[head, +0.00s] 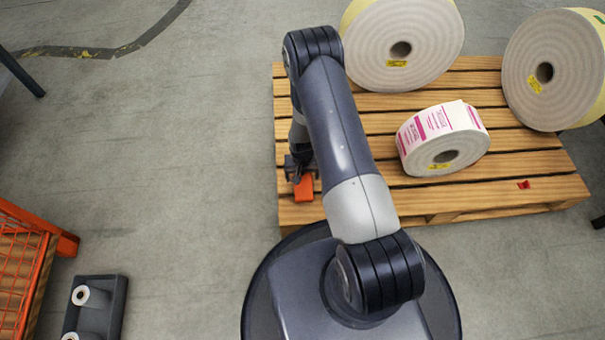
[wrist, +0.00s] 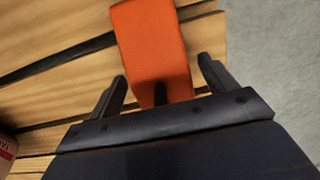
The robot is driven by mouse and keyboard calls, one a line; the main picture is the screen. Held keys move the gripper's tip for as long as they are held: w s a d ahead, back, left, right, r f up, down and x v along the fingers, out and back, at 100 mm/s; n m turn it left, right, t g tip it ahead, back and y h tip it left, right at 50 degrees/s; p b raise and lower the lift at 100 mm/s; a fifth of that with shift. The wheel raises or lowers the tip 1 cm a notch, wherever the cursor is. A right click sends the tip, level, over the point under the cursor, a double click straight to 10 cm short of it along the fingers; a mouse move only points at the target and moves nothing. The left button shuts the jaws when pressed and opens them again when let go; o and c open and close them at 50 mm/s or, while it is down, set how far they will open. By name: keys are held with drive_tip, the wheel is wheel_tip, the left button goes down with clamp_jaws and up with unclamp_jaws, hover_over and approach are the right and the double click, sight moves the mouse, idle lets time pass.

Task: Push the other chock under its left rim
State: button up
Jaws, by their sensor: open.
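An orange chock (head: 304,188) lies on the wooden pallet near its left edge, partly hidden by my arm in the head view. It also shows in the wrist view (wrist: 150,40), its near end between my fingers. My gripper (head: 299,165) is open and points down at the chock, one finger on each side; I cannot tell whether they touch it. The label roll (head: 442,138) with pink and white print stands on its rim on the pallet, well right of the chock. I see no chock at its visible rim.
Two large pale rolls stand on the pallet (head: 440,205), one at the back (head: 385,65) and one at the right (head: 535,90). A small red piece (head: 523,184) lies near the front right. An orange mesh crate (head: 62,243) is at the left.

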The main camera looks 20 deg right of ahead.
wheel_tip(320, 180, up, 11)
drive_tip(key=p, duration=0.4)
drive_tip(key=shift+d+f, duration=0.1)
drive_tip(key=shift+d, duration=0.05)
wheel_tip(320, 180, down, 11)
drive_tip(key=b, duration=0.4)
drive_tip(key=shift+f, duration=0.2)
drive_tip(key=shift+r, duration=0.25)
drive_tip(key=shift+r, duration=0.15)
idle(0.5)
wheel_tip(320, 180, up, 11)
drive_tip(key=p, duration=0.4)
drive_tip(key=shift+p, duration=0.4)
wheel_tip(320, 180, down, 11)
drive_tip(key=b, duration=0.5)
